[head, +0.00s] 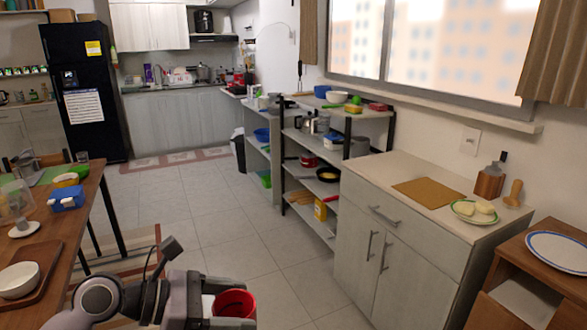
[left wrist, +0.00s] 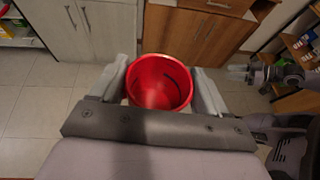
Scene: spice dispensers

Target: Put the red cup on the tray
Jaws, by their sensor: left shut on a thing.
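The red cup (head: 235,303) is at the bottom of the head view, held above the floor, its open top facing up. My left gripper (head: 224,308) is shut on it. In the left wrist view, the red cup (left wrist: 160,82) sits between the two fingers of my left gripper (left wrist: 161,75), one on each side. A brown wooden tray (head: 50,258) lies on the table at the left edge of the head view. It holds a white bowl (head: 19,280). My right arm seems to show at the right of the wrist view, but its jaw state is unclear.
The wooden table (head: 88,195) also carries a blue box (head: 66,199), a yellow bowl and a clear dispenser (head: 16,215). A cabinet (head: 400,245) and loaded shelves stand on the right. The tiled floor (head: 215,205) between is open.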

